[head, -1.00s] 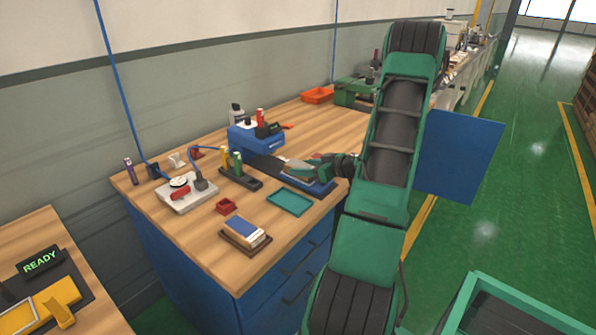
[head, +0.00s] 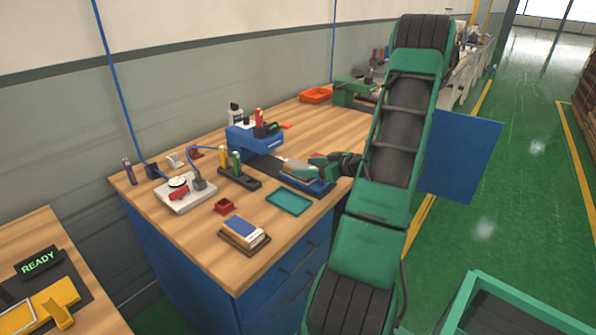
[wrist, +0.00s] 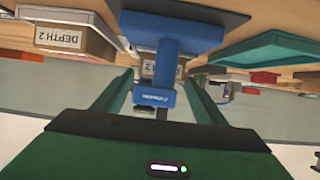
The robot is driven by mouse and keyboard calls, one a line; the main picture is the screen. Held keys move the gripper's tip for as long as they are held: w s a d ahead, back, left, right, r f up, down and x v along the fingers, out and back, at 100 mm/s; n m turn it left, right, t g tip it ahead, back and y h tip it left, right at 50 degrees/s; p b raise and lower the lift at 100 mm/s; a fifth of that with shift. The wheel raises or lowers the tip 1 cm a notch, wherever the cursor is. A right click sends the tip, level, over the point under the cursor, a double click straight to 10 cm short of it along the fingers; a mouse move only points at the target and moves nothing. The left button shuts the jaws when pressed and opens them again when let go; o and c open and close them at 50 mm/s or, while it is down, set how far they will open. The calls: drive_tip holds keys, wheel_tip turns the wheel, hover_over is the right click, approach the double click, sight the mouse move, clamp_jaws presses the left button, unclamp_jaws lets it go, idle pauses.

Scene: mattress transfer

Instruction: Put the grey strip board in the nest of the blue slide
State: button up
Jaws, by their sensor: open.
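A blue slide (head: 318,188) lies at the end of a dark rail in front of a blue bench unit (head: 262,143). My gripper (head: 299,171) is low over the slide, its fingers pointing left. A small pale grey piece, possibly the strip board (head: 292,164), shows beside the fingertips; I cannot tell whether it sits in the nest. In the wrist view my two green fingers (wrist: 160,98) stand wide apart. A blue fixture with a dark plate shows beyond and between them, and no board shows there. The nest is mostly hidden by my gripper.
A teal tray (head: 289,202), a small red box (head: 224,206) and a stacked block on a brown base (head: 244,233) stand toward the front. A black holder (head: 240,178) with coloured bottles is left of the rail. A blue panel (head: 462,155) stands right of my arm.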

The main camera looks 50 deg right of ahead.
drive_tip(key=v, duration=0.9)
drive_tip(key=shift+w, duration=0.1)
